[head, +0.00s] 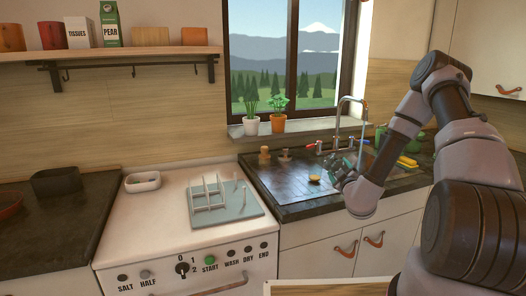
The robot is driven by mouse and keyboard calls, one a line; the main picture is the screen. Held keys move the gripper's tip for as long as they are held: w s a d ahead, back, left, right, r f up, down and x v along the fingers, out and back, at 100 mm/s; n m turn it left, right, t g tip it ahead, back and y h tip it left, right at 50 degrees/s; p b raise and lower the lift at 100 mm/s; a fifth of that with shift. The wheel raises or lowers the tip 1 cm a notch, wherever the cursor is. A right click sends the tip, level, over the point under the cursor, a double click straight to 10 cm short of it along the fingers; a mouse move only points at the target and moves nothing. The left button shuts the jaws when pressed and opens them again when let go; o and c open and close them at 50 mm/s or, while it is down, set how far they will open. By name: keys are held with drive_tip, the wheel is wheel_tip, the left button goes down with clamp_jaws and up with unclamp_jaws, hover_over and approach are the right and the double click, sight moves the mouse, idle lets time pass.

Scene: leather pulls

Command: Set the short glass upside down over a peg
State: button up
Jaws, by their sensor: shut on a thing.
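A pale blue-grey rack (243,209) with several upright white pegs (207,190) stands on the white dishwasher top (160,220). My gripper (342,169) is at the right, over the dark sink counter and in front of the tap, well to the right of the rack. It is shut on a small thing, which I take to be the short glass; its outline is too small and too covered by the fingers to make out. No other short glass shows clearly.
A white dish (142,181) sits left of the rack, and a black container (57,181) stands on the dark counter further left. The tap (352,118) rises behind my gripper. Space above the rack is clear.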

drive_tip(key=n, duration=0.6)
drive_tip(key=shift+a, duration=0.15)
drive_tip(key=n, duration=0.6)
drive_tip(key=shift+n, duration=0.3)
drive_tip(key=n, duration=1.1)
drive_tip(key=shift+n, duration=0.3)
